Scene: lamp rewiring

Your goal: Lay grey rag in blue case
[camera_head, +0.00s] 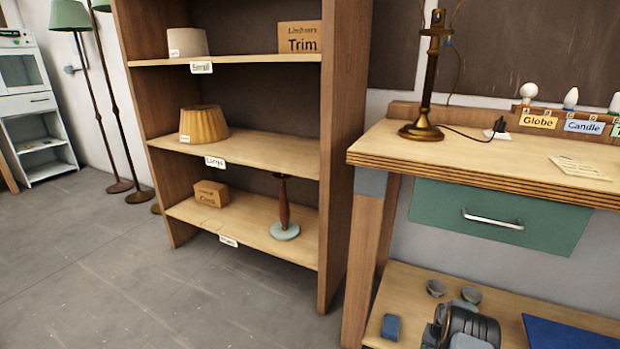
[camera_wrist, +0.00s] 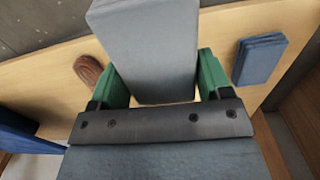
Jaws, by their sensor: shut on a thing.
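In the wrist view, my gripper (camera_wrist: 155,88) has its green fingers on either side of a grey, block-like folded cloth, the grey rag (camera_wrist: 145,45), and is shut on it. The rag's far end runs out of the top of the picture. A blue thing, seemingly the blue case (camera_wrist: 22,138), shows at the left edge of the wrist view. In the head view, a flat blue surface that looks like the case (camera_head: 575,335) lies on the lower bench shelf at the bottom right, partly cut off. The gripper's fingers and the rag cannot be made out there.
A blue folded cloth (camera_head: 391,327) lies on the lower shelf (camera_head: 530,296); it also shows in the wrist view (camera_wrist: 260,58). A brown oval thing (camera_wrist: 88,70) lies left of the rag. The bench's leg (camera_head: 364,260) and drawer (camera_head: 500,215) bound the space.

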